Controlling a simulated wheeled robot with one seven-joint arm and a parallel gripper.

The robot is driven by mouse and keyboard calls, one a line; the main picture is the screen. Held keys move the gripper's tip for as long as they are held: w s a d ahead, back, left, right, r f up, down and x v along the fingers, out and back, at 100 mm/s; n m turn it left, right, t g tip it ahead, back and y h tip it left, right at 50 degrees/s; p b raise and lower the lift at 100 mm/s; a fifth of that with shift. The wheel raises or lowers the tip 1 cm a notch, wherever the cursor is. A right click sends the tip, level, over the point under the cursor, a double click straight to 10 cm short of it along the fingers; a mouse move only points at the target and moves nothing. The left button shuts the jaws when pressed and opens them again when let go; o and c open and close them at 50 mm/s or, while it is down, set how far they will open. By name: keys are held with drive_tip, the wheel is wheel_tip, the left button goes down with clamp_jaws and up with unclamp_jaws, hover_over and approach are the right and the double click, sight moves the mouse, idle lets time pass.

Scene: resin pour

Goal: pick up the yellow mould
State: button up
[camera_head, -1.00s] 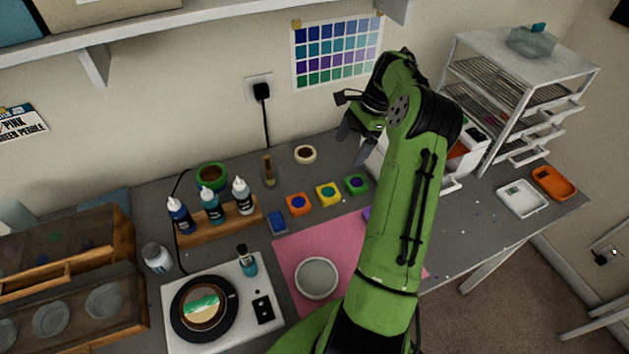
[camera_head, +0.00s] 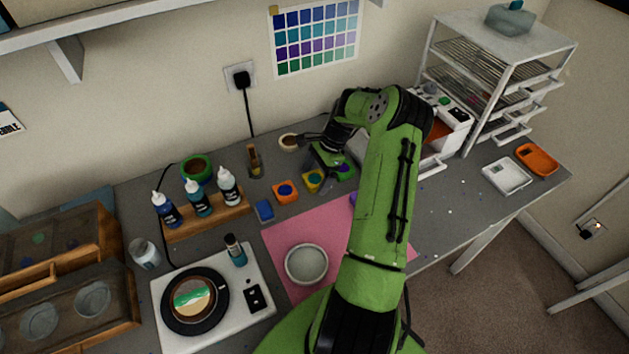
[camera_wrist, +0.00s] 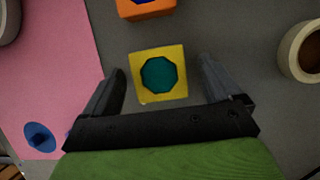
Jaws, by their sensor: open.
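The yellow mould (camera_head: 313,179) sits on the grey table, between an orange mould and a green mould. It is a small square block with a dark teal hollow, and my arm partly covers it in the head view. In the wrist view the yellow mould (camera_wrist: 159,74) lies between my two fingers, with a gap on each side. My gripper (camera_wrist: 162,75) is open and empty above it. In the head view my gripper (camera_head: 326,158) is just over the moulds, its fingertips hard to make out.
An orange mould (camera_head: 285,191) stands just left of the yellow one, and a green mould (camera_head: 346,171) just right. A round pot (camera_head: 289,142) is behind. A pink mat (camera_head: 283,241) lies in front, with a bowl (camera_head: 306,264) on it. Bottles in a wooden rack (camera_head: 207,217) stand left.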

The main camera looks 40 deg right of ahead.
drive_tip(key=shift+r, duration=0.1)
drive_tip(key=c, duration=1.1)
